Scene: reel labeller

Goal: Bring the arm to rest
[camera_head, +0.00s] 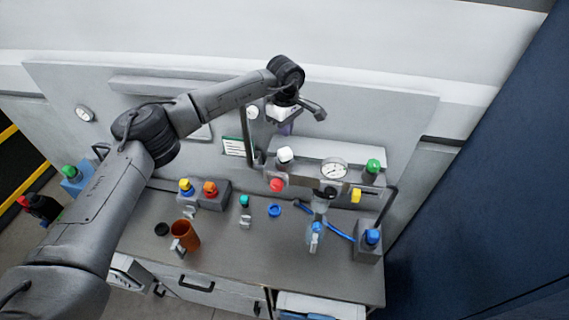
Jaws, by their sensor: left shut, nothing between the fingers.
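My left arm (95,190) comes in from the left and reaches over the bench to its back panel. My left gripper (285,113) is at the arm's end, high in front of the panel and above the shelf. It is shut and empty, well above the bench top. Its fingertips are small and partly hidden. My right gripper is not in view.
The grey bench (215,262) holds an orange cup (186,235), a blue ring (274,210) and a box with yellow and red knobs (207,193). A pressure gauge (333,169) stands below the gripper, at right. A dark blue wall (480,200) is at right.

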